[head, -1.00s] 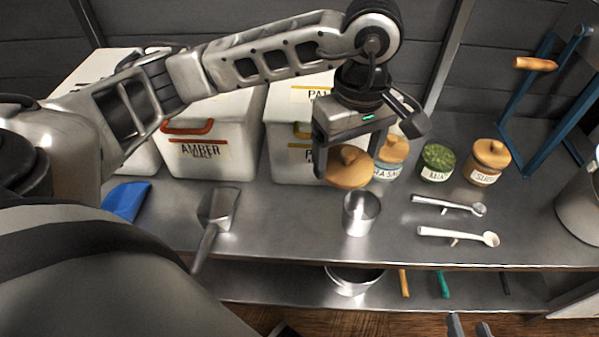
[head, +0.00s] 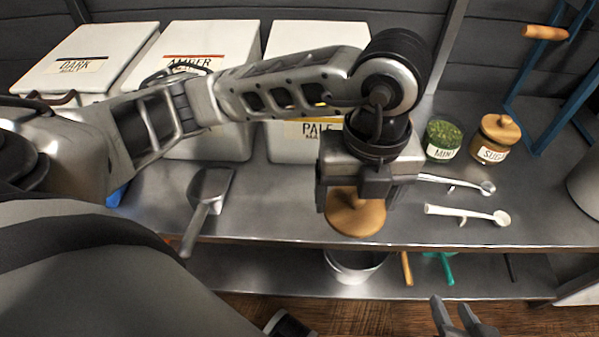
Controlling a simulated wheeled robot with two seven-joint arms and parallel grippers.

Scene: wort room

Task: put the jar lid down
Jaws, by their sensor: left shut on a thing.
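My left gripper (head: 354,203) is shut on a round wooden jar lid (head: 355,219). The lid's height above the counter is hard to tell. The mint jar (head: 442,141) stands open at the back right, its green contents showing. The sugar jar (head: 494,139) beside it has its wooden lid on. The sea salt jar and the metal cup are hidden behind my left gripper. My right gripper (head: 460,318) is low at the bottom edge, fingers apart and empty.
Two white measuring spoons (head: 467,213) lie right of the lid. A metal scoop (head: 208,195) lies to the left. White malt bins (head: 205,45) line the back. A lower shelf (head: 270,278) holds a metal bowl (head: 355,266). The counter between scoop and lid is clear.

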